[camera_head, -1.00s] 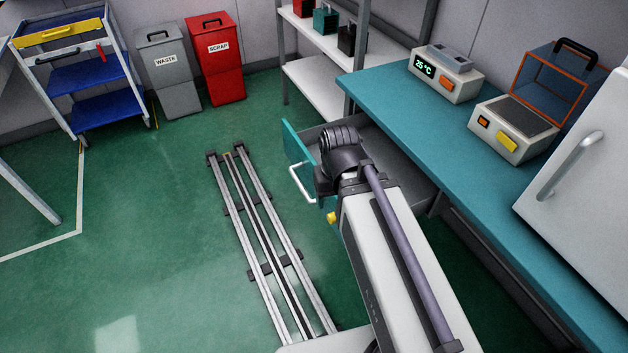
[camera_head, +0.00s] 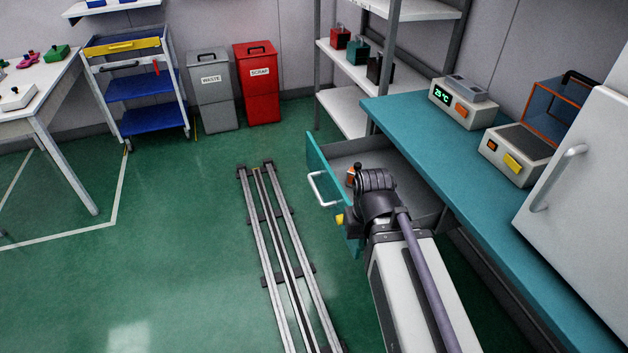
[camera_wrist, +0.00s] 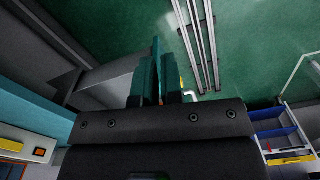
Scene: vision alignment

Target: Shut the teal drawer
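The teal drawer (camera_head: 316,160) stands open under the teal counter. Its teal front faces left and carries a white bar handle (camera_head: 318,190); the grey inside shows. A small orange thing (camera_head: 351,176) lies in it, partly hidden by my arm. My arm reaches over the drawer, and the fingers are hidden behind the wrist in the head view. In the wrist view, my gripper (camera_wrist: 158,80) shows two teal-dark fingers a narrow gap apart, with nothing clearly held. The drawer front (camera_wrist: 156,45) and its handle (camera_wrist: 192,95) appear just beyond them; I cannot tell whether they touch.
The teal counter (camera_head: 440,150) carries two instruments and a white cabinet (camera_head: 590,180) stands nearer. A shelf rack (camera_head: 345,110) stands behind the drawer. Floor rails (camera_head: 285,250) run left of my arm. A small yellow thing (camera_head: 340,219) shows beside the drawer front. Open floor lies left.

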